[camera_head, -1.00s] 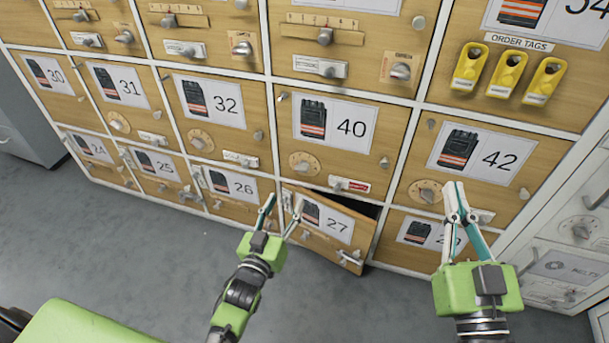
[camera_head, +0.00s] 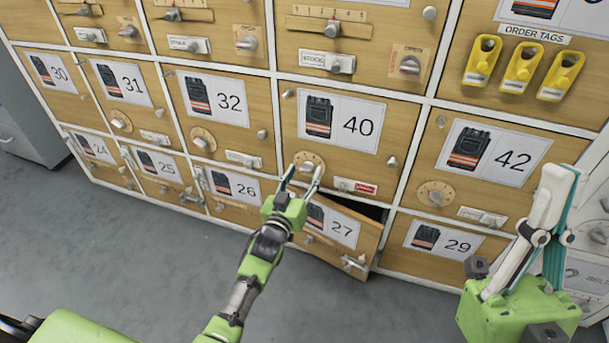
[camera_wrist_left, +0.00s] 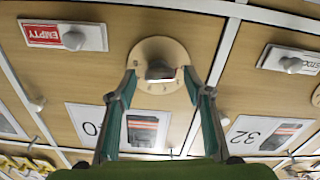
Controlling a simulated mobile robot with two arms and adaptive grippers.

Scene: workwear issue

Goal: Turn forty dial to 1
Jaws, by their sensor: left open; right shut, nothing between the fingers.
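The forty dial (camera_head: 309,158) is a round tan plate with a grey knob, low on the door of locker 40 (camera_head: 342,132). It also shows in the left wrist view (camera_wrist_left: 160,50), where its knob (camera_wrist_left: 160,71) sits between my fingertips. The scale marks are too small to read. My left gripper (camera_head: 302,177) is open, one finger to each side of the knob. Its fingertips (camera_wrist_left: 159,78) look apart from the knob in the wrist view. My right gripper (camera_head: 564,172) is shut and empty at the right, in front of the lockers.
The door of locker 27 (camera_head: 341,229) stands ajar below the dial. A red and white slider tag (camera_head: 355,186) sits right of the dial, reading EMPTY in the wrist view. Locker 42 (camera_head: 490,153) has a similar dial (camera_head: 436,194). Yellow order tags (camera_head: 521,67) hang above.

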